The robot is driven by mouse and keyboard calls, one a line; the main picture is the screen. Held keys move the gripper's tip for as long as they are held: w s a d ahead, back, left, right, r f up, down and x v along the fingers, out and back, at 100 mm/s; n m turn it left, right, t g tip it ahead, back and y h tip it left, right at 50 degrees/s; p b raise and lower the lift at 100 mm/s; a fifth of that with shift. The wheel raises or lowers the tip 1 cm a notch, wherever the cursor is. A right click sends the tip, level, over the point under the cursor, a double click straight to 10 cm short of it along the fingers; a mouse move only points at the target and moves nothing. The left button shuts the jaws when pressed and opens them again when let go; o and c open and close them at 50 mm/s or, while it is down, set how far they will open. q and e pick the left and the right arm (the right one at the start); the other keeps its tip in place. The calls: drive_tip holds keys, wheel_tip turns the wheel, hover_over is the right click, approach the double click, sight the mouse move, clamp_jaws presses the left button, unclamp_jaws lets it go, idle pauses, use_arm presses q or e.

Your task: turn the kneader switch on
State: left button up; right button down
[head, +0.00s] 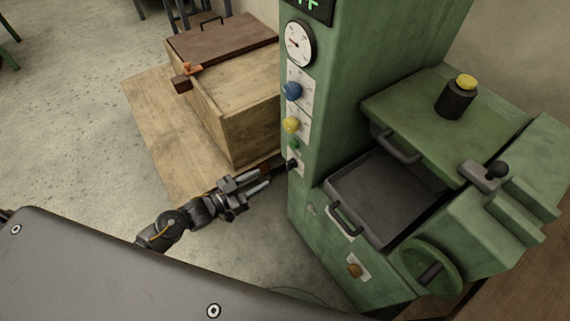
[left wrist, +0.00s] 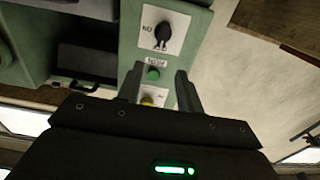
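A green machine (head: 335,110) carries a column of controls on its narrow front. The lowest is a black switch knob (head: 292,163) on a white plate. I cannot read which label names the kneader. In the left wrist view the black switch knob (left wrist: 162,36) shows large, beyond my fingertips. My left gripper (head: 265,178) is open and empty, its fingers pointing at the panel just left of the black knob, apparently apart from it. My right gripper is out of view.
Above the black knob are a yellow knob (head: 291,125), a blue knob (head: 292,91) and a gauge (head: 299,44). A wooden crate (head: 255,135) stands behind my left gripper. A grey tray (head: 375,200) and a handwheel (head: 431,268) are at the right.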

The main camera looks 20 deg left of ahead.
sight(287, 163)
use_arm(q)
drive_tip(key=x, duration=0.9)
drive_tip(key=shift+w+d+p, duration=0.2)
drive_tip(key=shift+w+p, duration=0.15)
drive_tip(key=shift+w+d, duration=0.3)
drive_tip(key=shift+w, duration=0.1)
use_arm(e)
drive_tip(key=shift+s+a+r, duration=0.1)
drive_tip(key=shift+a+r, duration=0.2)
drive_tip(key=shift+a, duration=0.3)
use_arm(q)
clamp_jaws()
